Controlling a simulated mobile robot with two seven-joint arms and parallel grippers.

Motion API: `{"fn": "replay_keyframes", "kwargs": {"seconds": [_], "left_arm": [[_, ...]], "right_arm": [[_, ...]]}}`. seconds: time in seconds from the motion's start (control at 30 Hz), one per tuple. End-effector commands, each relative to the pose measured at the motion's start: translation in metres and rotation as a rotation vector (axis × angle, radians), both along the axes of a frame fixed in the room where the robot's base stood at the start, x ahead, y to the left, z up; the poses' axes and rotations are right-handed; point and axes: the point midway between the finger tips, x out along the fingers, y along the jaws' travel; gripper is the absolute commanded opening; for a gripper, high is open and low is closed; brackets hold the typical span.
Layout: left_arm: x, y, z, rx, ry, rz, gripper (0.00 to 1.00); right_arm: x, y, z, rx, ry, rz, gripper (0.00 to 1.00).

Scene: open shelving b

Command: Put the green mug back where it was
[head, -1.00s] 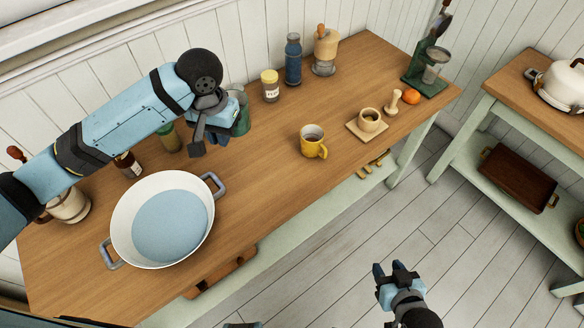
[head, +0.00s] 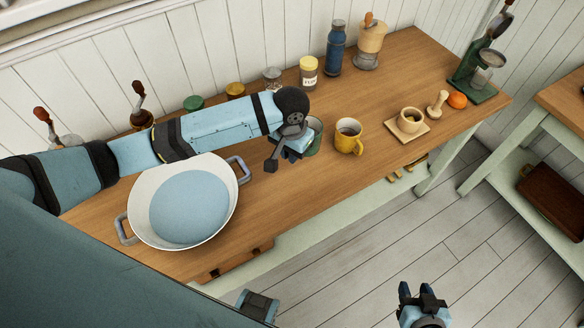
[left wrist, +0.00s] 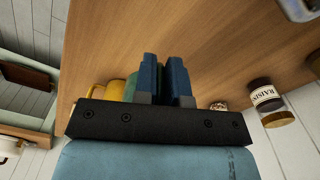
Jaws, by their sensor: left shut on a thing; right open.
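The green mug (head: 316,136) is at my left gripper, close to the left of the yellow mug (head: 348,137); my gripper hides much of it. My left gripper (head: 285,150) is shut on it over the middle of the wooden table. I cannot tell whether its base touches the tabletop. In the left wrist view a strip of the green mug (left wrist: 131,88) shows beside my blue fingers (left wrist: 165,78), with the yellow mug (left wrist: 105,92) behind it. My right gripper (head: 417,292) is open and empty, over the floor in front of the table.
A large white pan (head: 143,233) with a blue inside stands at the table's left. Jars, a blue bottle (head: 335,48) and a wooden grinder (head: 369,42) line the back. Tabletop between pan and mugs is clear.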

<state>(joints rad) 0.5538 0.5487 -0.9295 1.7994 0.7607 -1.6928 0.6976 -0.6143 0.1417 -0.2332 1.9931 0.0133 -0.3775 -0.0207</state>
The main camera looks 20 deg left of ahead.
Motion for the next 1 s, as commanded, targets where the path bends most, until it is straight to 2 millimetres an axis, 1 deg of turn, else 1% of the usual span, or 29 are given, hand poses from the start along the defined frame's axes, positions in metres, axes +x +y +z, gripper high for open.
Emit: {"fn": "replay_keyframes", "kwargs": {"seconds": [0.03, 0.1, 0.37, 0.5, 0.6, 0.97, 1.0], "left_arm": [[0.000, 0.000, -0.011, 0.000, 0.001, 0.001, 0.00], [0.000, 0.000, -0.022, 0.000, 0.000, 0.000, 0.00], [0.000, 0.000, -0.042, 0.000, 0.000, 0.000, 0.00], [0.000, 0.000, -0.063, 0.001, 0.001, 0.001, 0.00], [0.000, 0.000, -0.075, 0.000, 0.000, 0.001, 0.00], [0.000, 0.000, -0.078, -0.001, -0.002, 0.000, 0.00], [0.000, 0.000, -0.079, -0.001, -0.002, -0.001, 0.13]], "right_arm": [[0.000, 0.000, -0.001, -0.001, 0.001, -0.001, 0.43], [0.000, 0.000, -0.002, -0.001, 0.003, -0.001, 0.43], [0.000, 0.000, -0.003, 0.000, 0.003, -0.001, 0.43], [0.000, 0.001, -0.003, 0.002, 0.000, -0.001, 0.43], [0.000, 0.002, -0.002, 0.003, -0.001, 0.000, 0.43], [0.001, 0.003, 0.001, 0.005, -0.003, 0.001, 0.43], [0.000, 0.003, 0.001, 0.005, -0.003, 0.001, 0.43]]}}
